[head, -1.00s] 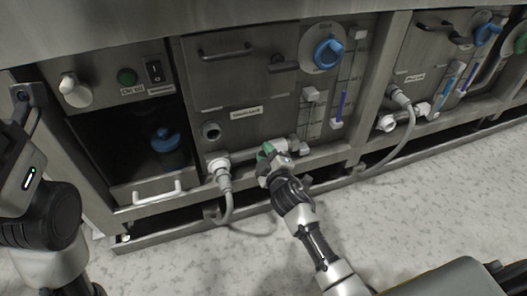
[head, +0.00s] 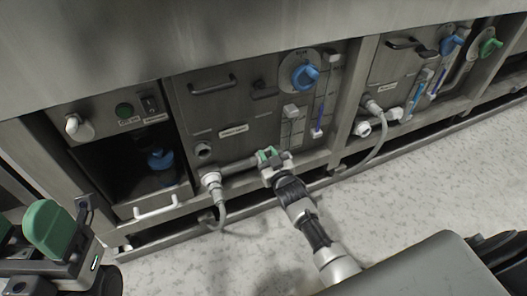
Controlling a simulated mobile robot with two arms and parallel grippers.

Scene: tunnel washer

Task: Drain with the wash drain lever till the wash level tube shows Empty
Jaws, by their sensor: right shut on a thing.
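The wash section panel (head: 235,108) is grey metal with a small label. A drain pipe (head: 238,166) runs along its bottom edge. My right gripper (head: 267,157), with green finger pads, is shut at the right end of this pipe, on what appears to be the wash drain lever, which is mostly hidden by the fingers. A narrow level tube (head: 319,112) stands at the panel's right side with blue-violet in it; its exact level and markings are too small to read. My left gripper (head: 27,232) is at the lower left, green pads apart, away from the panel.
A blue knob (head: 304,76) sits above the tube. A similar panel with a blue knob (head: 451,44) and a hose (head: 378,150) is to the right. An open bay with a white handle (head: 156,206) is left. The speckled floor (head: 400,190) in front is clear.

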